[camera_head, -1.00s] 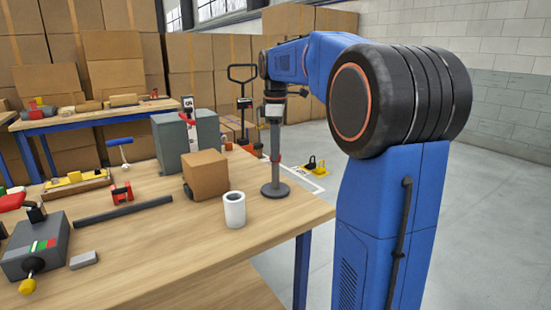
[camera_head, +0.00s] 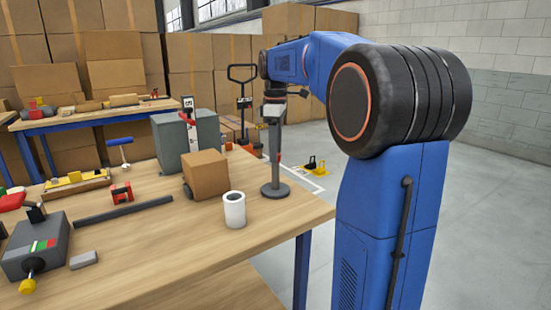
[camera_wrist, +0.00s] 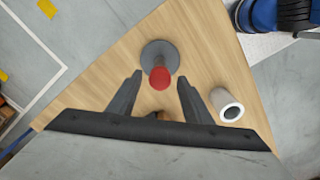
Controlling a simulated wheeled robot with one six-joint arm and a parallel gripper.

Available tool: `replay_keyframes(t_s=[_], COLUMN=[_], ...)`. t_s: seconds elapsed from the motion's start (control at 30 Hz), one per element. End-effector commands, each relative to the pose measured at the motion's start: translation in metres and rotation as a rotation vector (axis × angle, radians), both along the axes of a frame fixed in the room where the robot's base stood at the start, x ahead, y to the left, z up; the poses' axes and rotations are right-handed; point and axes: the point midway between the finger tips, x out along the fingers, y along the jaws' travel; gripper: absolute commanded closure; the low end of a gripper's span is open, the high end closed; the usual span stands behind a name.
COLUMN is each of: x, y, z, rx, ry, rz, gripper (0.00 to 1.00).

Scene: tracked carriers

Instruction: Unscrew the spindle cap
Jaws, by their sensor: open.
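The spindle (camera_head: 275,160) is a slim grey post on a round dark base (camera_head: 275,190) near the table's right corner. In the wrist view its red cap (camera_wrist: 160,78) shows from above, over the grey round base (camera_wrist: 158,52). My gripper (camera_wrist: 159,82) is open, with its two dark fingers apart on either side of the red cap. I see a gap on both sides, and nothing is held. In the head view my gripper (camera_head: 274,112) points down above the post. The cap is hard to make out there.
A white cup (camera_head: 234,212) stands close to the spindle, and it also shows in the wrist view (camera_wrist: 227,105). A cardboard box (camera_head: 206,174) and a grey machine (camera_head: 186,142) stand to the left. The table's right edge is close by.

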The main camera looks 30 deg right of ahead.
Motion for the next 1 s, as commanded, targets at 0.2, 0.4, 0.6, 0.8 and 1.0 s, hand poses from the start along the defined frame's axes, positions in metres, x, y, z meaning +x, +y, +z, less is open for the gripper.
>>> replay_keyframes(t_s=[0.2,0.4,0.6,0.8,1.0], x=[0.0,0.0,0.0,0.0,0.0], y=[0.0,0.0,0.0,0.0,0.0], z=[0.0001,0.0002,0.0002,0.0001,0.0001], rx=[0.0,0.0,0.0,0.0,0.0], ry=[0.0,0.0,0.0,0.0,0.0], rz=[-0.22,-0.425,-0.611,-0.684,-0.846], gripper=[0.55,0.55,0.55,0.55,0.55])
